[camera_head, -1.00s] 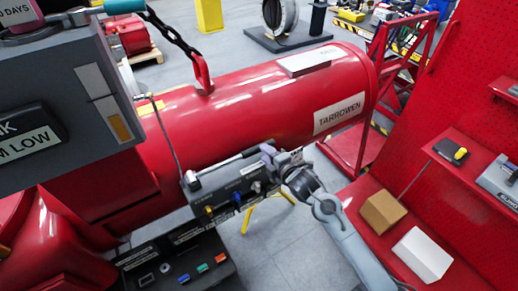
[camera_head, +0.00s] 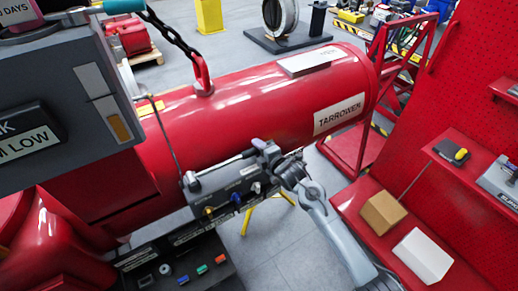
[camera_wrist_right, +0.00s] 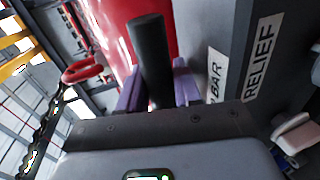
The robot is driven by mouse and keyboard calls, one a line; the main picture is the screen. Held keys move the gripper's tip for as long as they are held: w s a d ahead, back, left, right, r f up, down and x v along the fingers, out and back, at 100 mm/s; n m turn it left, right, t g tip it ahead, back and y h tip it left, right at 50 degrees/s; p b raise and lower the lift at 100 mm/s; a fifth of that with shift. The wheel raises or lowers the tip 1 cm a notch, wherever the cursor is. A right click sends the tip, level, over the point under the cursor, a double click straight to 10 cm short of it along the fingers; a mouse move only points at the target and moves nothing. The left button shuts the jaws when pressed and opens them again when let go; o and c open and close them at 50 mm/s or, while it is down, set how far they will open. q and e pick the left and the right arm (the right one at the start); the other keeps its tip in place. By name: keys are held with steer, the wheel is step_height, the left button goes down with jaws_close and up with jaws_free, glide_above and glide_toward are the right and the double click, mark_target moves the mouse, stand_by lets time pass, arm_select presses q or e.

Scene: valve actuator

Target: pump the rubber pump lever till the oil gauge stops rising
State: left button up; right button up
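The dark pump unit (camera_head: 225,190) stands in front of the red cylinder in the head view. Its black rubber pump lever (camera_wrist_right: 150,50) shows as an upright black cylinder in the right wrist view. My right gripper (camera_head: 278,160) is at the right end of the pump unit. In the wrist view its purple fingers (camera_wrist_right: 158,88) are on both sides of the lever and appear closed on it. A pale vertical strip with an amber lower part, apparently the oil gauge (camera_head: 120,128), is on the grey cabinet at left.
The large red cylinder (camera_head: 240,105) fills the middle. A chain (camera_head: 170,35) hangs to its lifting eye. A red shelf at right carries a brown box (camera_head: 383,213) and a white box (camera_head: 422,256). A button panel (camera_head: 185,268) is below the pump unit.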

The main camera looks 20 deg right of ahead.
jaws_close()
steer(key=r+n+p, duration=0.1)
steer(key=r+p, duration=0.1)
steer(key=r, duration=0.1)
steer(key=a+r+n+h+p, duration=0.1)
steer(key=r+p, duration=0.1)
steer(key=r, duration=0.2)
steer(key=a+r+n+p, duration=0.1)
steer(key=r+p, duration=0.1)
steer(key=r, duration=0.2)
steer(key=shift+s+n+t+h, duration=0.15)
steer(key=shift+n+t+h, duration=0.15)
steer(key=shift+n+t, duration=0.1)
steer(key=shift+a+r, duration=0.2)
steer(key=shift+r, duration=0.05)
steer(key=shift+s, duration=0.1)
steer(key=shift+o, duration=2.4)
jaws_free()
steer(key=shift+f, duration=0.1)
steer(key=shift+s, duration=0.1)
